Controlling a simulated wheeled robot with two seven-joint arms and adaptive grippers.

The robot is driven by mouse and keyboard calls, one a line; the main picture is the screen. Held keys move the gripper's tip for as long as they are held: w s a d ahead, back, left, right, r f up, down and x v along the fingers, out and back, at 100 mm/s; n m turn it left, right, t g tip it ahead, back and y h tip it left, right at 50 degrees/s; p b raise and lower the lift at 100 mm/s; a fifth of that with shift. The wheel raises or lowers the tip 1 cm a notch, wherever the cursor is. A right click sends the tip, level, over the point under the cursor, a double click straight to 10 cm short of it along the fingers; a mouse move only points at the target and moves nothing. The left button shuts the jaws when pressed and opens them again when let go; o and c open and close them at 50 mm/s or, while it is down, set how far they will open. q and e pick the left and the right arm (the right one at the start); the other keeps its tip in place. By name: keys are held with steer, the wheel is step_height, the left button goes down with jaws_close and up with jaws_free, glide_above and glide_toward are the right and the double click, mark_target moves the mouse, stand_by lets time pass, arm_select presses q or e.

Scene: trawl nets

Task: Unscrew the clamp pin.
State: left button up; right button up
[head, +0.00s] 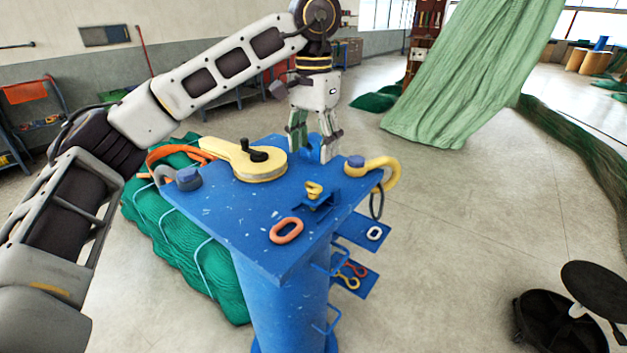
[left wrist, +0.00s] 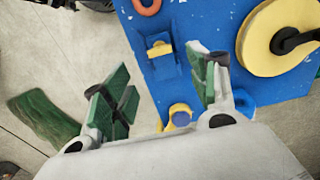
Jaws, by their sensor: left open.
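A small yellow pin head (head: 314,190) stands in a blue clamp bracket (head: 318,204) on the blue pedestal top (head: 240,215); I take it for the clamp pin. In the left wrist view the yellow pin head (left wrist: 160,49) lies beyond and between the fingertips, over the blue plate. My left gripper (head: 312,148) points down at the back edge of the top, behind the clamp. It is open and empty, with its green-padded fingers wide apart, and it also shows in the left wrist view (left wrist: 160,90). My right gripper is not in view.
A yellow disc block (head: 246,164) with a black knob, a yellow shackle (head: 378,172) with a blue pin, a grey shackle (head: 184,180) and an orange link (head: 286,230) sit around the clamp. Green netting (head: 185,250) hangs on the left side. A black stool stands at the lower right.

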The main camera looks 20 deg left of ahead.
arm_select(q)
glide_above(313, 184)
steer(key=shift+f, duration=4.45)
steer(key=c, duration=1)
steer(key=shift+n+b, duration=0.35)
steer(key=shift+n, duration=0.05)
